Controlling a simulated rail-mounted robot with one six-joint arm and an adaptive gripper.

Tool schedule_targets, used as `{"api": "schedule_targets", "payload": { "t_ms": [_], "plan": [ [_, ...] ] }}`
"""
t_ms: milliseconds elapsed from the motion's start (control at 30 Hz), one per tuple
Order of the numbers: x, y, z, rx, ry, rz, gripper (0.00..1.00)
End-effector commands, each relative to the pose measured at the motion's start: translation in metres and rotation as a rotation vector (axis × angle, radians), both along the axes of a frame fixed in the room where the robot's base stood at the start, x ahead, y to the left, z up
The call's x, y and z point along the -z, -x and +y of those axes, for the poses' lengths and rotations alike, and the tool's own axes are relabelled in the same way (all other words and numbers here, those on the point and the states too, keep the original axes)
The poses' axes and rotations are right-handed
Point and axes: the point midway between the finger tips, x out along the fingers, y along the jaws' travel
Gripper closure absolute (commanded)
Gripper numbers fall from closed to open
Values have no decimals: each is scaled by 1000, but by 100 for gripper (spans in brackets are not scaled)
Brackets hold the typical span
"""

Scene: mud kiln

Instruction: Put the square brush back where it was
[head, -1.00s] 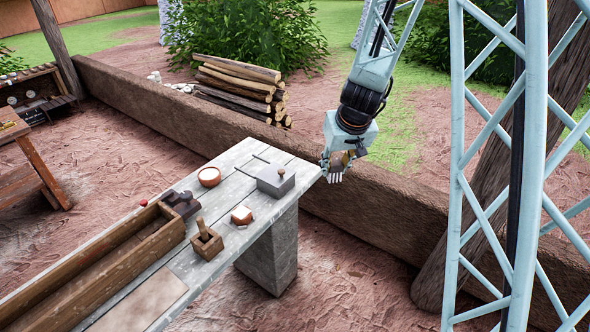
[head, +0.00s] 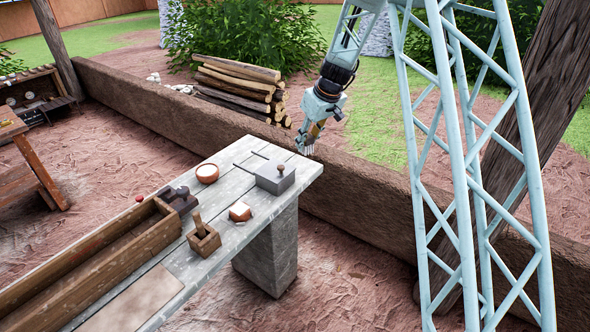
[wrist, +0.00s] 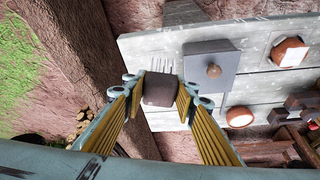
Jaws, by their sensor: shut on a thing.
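My gripper (head: 312,130) is shut on the square brush, holding it in the air by the far right corner of the bench (head: 228,262). In the wrist view, the brush's brown block (wrist: 159,90) sits between the yellow-sided fingers. Its pale bristles (wrist: 165,71) point away from the camera, over the bench's end. In the head view, the bristles (head: 305,149) point down, and the fingers hide most of the block. A grey slab with a round knob (head: 273,180) lies on the bench beside the brush; it also shows in the wrist view (wrist: 205,88).
A terracotta bowl (head: 207,174), a small dish with a white lump (head: 240,212) and a wooden box with a handle (head: 204,244) stand farther left. A long wooden trough (head: 155,238) fills the left part. A low mud wall (head: 350,184) runs behind the bench.

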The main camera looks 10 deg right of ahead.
Motion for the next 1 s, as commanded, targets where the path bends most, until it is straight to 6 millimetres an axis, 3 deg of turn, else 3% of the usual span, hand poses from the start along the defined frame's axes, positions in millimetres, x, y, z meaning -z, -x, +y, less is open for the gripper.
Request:
{"api": "schedule_targets", "payload": {
  "t_ms": [200, 400, 633, 1000],
  "plan": [
    [15, -47, 12, -133, 1, -7, 88],
    [21, -77, 21, -230, 3, -13, 88],
    [23, -90, 25, -282, 3, -15, 88],
    [23, -91, 26, -287, 4, -16, 88]
  ]
}}
